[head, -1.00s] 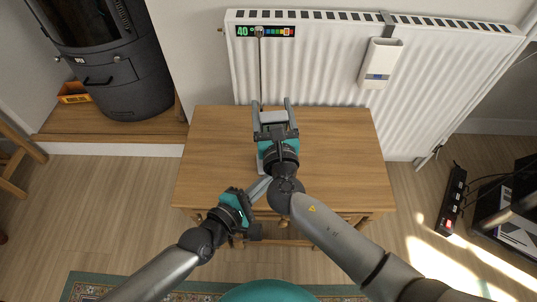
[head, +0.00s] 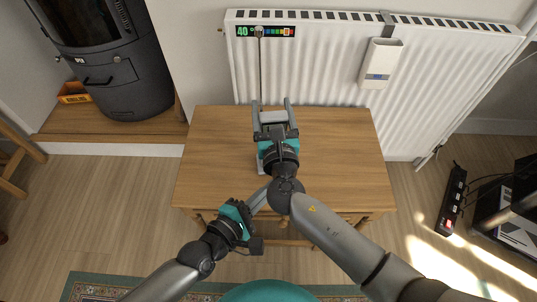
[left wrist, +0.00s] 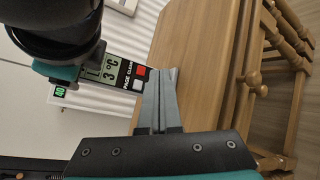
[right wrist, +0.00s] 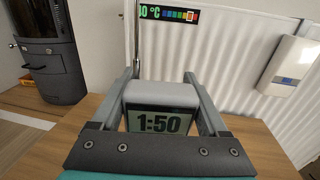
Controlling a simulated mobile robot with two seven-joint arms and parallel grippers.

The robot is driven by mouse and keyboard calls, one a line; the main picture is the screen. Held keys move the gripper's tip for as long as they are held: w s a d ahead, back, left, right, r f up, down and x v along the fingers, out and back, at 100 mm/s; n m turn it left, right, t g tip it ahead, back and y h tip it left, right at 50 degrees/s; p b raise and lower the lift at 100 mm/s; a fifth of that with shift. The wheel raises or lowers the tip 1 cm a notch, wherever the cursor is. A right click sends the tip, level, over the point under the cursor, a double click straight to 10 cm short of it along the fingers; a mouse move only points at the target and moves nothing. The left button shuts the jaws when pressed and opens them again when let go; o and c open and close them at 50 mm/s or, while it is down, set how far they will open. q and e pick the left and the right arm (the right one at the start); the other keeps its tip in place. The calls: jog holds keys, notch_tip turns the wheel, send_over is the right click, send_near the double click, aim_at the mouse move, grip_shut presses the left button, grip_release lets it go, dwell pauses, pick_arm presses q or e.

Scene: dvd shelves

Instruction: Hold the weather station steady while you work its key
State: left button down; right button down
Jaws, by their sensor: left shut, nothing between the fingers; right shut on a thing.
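The weather station (right wrist: 160,117) is a pale grey box with a screen reading 1:50, between the two fingers of my right gripper (right wrist: 162,75). In the head view my right gripper (head: 271,103) is over the table, shut on the station. In the left wrist view a black panel (left wrist: 124,80) reads 13 °C and PAGE CLOCK, with a red key (left wrist: 140,70) and a white key (left wrist: 138,85). My left gripper (left wrist: 171,75) is shut and empty, its fingertips close beside these keys. I cannot tell whether they touch. In the head view my left gripper (head: 262,190) is partly hidden behind my right arm.
The wooden table (head: 345,150) has free room on both sides. Behind it is a white radiator (head: 320,60) with a colour strip reading 40 °C (head: 265,31) and a white box (head: 380,62). A black stove (head: 110,60) stands at the left, a power strip (head: 452,200) at the right.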

pick_arm(q)
jog(key=s+a, duration=0.1)
jog(key=s, duration=0.1)
jog(key=s+a, duration=0.2)
jog(key=shift+f, duration=0.4)
pick_arm(e)
grip_release()
jog(key=shift+s, duration=0.1)
jog(key=s+d, duration=0.1)
jog(key=s, duration=1)
jog(key=shift+s+d, duration=0.35)
pick_arm(q)
jog(key=shift+d, duration=0.1)
